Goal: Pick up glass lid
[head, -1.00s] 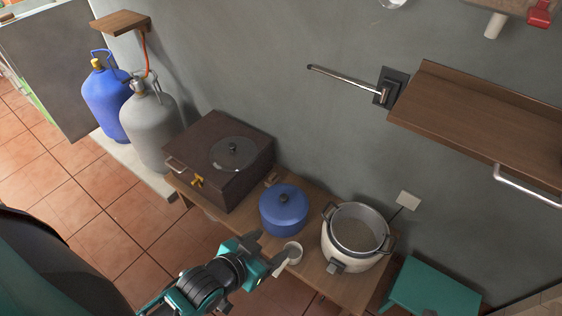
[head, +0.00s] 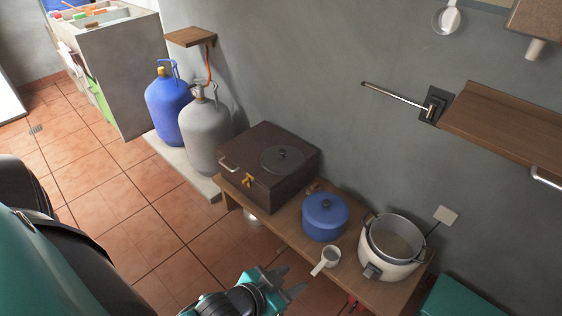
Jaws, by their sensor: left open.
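The glass lid (head: 283,160) is a dark, round, see-through disc with a small knob. It lies flat on top of a brown box-shaped stove (head: 267,185) on the wooden bench. My left gripper (head: 292,281) is at the bottom centre of the head view, with its fingers apart and nothing between them. My right gripper is not in view.
A blue lidded pot (head: 325,217) and a white cooker (head: 391,247) stand on the bench (head: 372,288) right of the stove. Blue (head: 167,104) and grey (head: 206,135) gas cylinders stand left. A wooden shelf (head: 510,127) is at right. The tiled floor (head: 130,210) in front is clear.

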